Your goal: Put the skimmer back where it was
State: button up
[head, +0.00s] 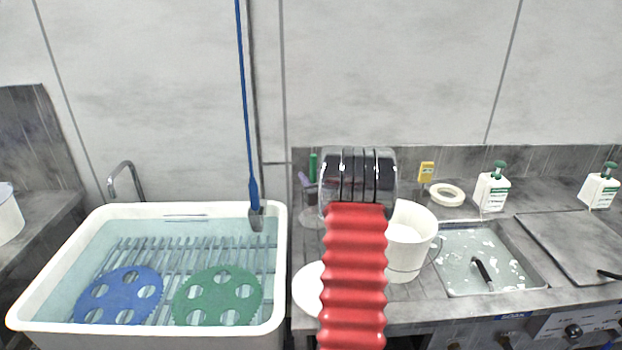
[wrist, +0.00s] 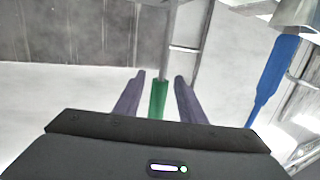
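A green handle (head: 313,165) stands upright beside my arm in the head view, with a pale round disc (head: 311,217) below it. I take this to be the skimmer, though its middle is partly hidden. In the wrist view the green handle (wrist: 157,99) lies between the two purple fingers of my gripper (wrist: 160,77), with a metal rod running on beyond it. A narrow gap shows on each side of the handle, so the gripper looks open around it. In the head view my gripper (head: 306,187) is mostly hidden behind my arm.
A white tub (head: 278,270) of water holds a rack, a blue disc (head: 119,314) and a green disc (head: 190,314). A blue pole (head: 246,120) stands at its back edge. A white pitcher (head: 405,262), a soak basin (head: 450,275) and pump bottles (head: 492,193) are on the right.

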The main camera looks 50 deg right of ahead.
jog(key=v, duration=1.1)
jog(key=shift+s, duration=0.3)
jog(key=shift+w+a+r, duration=0.1)
jog(key=shift+r, duration=0.05)
jog(key=w+a+r+n+g+y, duration=0.1)
jog(key=w+a+r+g, duration=0.3)
jog(key=a, duration=0.8)
jog(key=w+a+r+n+y, duration=0.15)
jog(key=a+r, duration=0.35)
jog(key=a, duration=0.8)
jog(key=s+a+n+g+y, duration=0.1)
jog(key=s+a+y, duration=0.1)
jog(key=s+a, duration=0.5)
jog(key=s+a+f+n+g+y, duration=0.1)
jog(key=s+a+g+y, duration=0.1)
jog(key=s+a, duration=0.5)
jog(key=s+a+n+g+y, duration=0.1)
jog(key=s+a, duration=0.6)
jog(key=a, duration=0.9)
jog(key=shift+f+n+g+y, duration=0.35)
jog(key=shift+g+y, duration=0.15)
jog(key=shift+y, duration=0.15)
